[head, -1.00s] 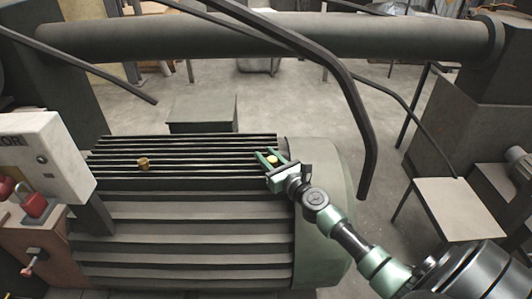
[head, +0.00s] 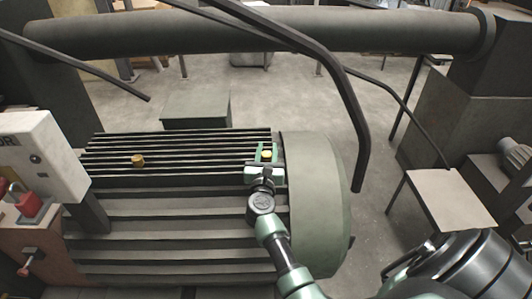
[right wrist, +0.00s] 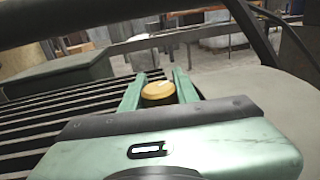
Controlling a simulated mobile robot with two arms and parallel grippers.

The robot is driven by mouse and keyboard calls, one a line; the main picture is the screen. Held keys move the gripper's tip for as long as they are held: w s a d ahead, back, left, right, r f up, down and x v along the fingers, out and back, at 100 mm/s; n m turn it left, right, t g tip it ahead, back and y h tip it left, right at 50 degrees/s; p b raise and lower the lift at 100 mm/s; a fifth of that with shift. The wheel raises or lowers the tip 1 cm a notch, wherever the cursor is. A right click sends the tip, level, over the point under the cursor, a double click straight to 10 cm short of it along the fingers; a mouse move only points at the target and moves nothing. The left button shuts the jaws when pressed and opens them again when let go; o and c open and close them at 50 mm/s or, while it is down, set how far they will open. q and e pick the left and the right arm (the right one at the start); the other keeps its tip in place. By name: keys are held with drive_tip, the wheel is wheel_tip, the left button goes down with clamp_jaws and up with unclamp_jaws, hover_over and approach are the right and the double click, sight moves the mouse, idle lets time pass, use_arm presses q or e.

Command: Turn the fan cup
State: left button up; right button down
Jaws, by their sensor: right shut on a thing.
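The fan cup (head: 267,155) is a small yellow-brass round cap on top of the ribbed motor, by the rounded fan-end cover. It also shows in the right wrist view (right wrist: 158,92), between the green fingers. My right gripper (head: 265,154) is shut on the cup, one finger on each side of it, and points away from me in the head view. The cup's lower part is hidden in the right wrist view. A second brass cup (head: 138,161) stands on the fins toward the motor's left end, apart from my gripper. My left gripper is not in view.
The motor (head: 180,232) fills the lower left. A dark bent bar (head: 345,95) comes down behind the fan cover (head: 312,190), and a thick pipe (head: 250,37) crosses the back. A control box (head: 40,155) stands left. Open floor lies beyond the motor.

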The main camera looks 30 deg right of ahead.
idle(0.5)
drive_tip(key=c, duration=1.1)
unclamp_jaws()
drive_tip(key=shift+o, duration=0.2)
